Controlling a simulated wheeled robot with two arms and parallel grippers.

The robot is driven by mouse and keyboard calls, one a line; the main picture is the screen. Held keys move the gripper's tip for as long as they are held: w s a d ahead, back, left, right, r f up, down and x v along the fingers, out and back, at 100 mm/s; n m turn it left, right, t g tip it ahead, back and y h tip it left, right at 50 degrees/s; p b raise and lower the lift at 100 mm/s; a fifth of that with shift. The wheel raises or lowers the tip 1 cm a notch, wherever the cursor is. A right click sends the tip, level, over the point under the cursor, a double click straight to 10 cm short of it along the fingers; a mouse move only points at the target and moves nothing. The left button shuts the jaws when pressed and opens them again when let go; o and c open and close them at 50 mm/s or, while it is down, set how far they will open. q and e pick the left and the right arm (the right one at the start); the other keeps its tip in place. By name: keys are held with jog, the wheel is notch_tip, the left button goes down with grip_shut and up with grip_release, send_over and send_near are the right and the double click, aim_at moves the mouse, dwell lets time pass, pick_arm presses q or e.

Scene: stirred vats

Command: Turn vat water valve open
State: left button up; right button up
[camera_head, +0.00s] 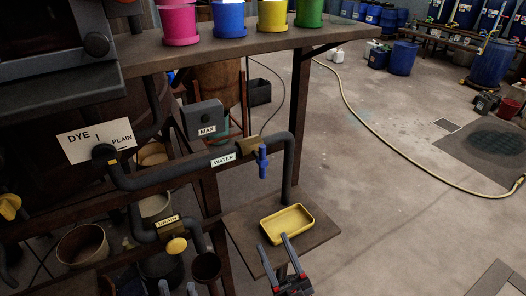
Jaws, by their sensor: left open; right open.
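The water valve has a blue handle (262,161) on the dark pipe (180,175) labelled WATER. The handle hangs near vertical, across the pipe's run. My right gripper (274,242) is open and empty below the valve, its two grey fingers pointing up at the front edge of the yellow tray. My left gripper (177,288) shows only its fingertips at the bottom edge, apart and empty, below the drain valve. Neither gripper touches the blue handle. The vat itself is hard to make out in the dark behind the pipes.
A yellow tray (268,236) sits on a low wooden shelf under the pipe. A yellow drain knob (176,245) and a DYE/PLAIN sign (95,142) are at left. A wooden shelf (215,45) with coloured pots is above. A hose (372,120) crosses the open floor at right.

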jog(key=w+a+g+h+p, duration=0.35)
jog(key=w+a+h, duration=0.2)
jog(key=a, duration=0.75)
jog(key=m+h+p, duration=0.3)
jog(key=m+h, duration=1)
jog(key=h, duration=0.1)
send_near(262, 156)
jog(key=shift+g, duration=0.45)
jog(key=w+b, duration=0.2)
jog(key=b, duration=0.1)
jog(key=w+r+b, duration=0.1)
jog(key=w+b, duration=0.1)
jog(key=b, duration=0.1)
jog(key=shift+w+d+r, duration=0.1)
jog(key=shift+d, duration=0.15)
jog(key=w+p, duration=0.2)
jog(key=w, duration=0.3)
jog(key=shift+w+d, duration=0.15)
jog(key=shift+w, duration=0.05)
jog(key=shift+w+f, duration=0.25)
jog(key=shift+w, duration=0.4)
